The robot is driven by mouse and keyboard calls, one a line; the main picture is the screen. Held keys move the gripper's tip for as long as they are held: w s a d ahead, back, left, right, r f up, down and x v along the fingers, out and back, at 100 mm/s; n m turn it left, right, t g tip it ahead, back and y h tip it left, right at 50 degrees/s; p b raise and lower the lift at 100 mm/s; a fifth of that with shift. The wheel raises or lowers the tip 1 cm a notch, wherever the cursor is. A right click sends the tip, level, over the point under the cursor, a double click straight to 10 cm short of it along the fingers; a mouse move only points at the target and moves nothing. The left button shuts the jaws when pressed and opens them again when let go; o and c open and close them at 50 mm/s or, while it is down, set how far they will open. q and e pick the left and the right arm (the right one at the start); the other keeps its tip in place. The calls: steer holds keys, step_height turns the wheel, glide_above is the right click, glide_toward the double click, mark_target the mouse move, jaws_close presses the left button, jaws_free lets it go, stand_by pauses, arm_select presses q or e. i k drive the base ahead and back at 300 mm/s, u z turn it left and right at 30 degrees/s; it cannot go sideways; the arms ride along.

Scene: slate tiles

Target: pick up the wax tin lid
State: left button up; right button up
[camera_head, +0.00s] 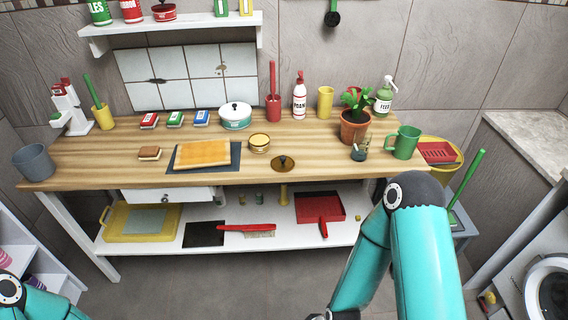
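The wax tin lid (283,163) appears to be the flat, round, brown-gold disc with a dark knob on top. It lies on the wooden worktop near its front edge. An open round tin (259,144) with a gold rim and pale contents stands just behind it to the left, apart from it. My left arm shows only as a teal link at the bottom left corner. My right arm rises at the bottom right and bends back down, in front of the bench.
Left of the lid, a yellow-brown block (203,153) lies on a dark mat. A potted plant (354,126), a small glass jar (359,152) and a green mug (404,143) stand to the right. A white pot (235,115) stands behind. Worktop right of the lid is clear.

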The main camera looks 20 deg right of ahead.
mark_target(280, 163)
steer(key=u, duration=0.05)
steer(key=i, duration=0.85)
steer(key=z, duration=0.05)
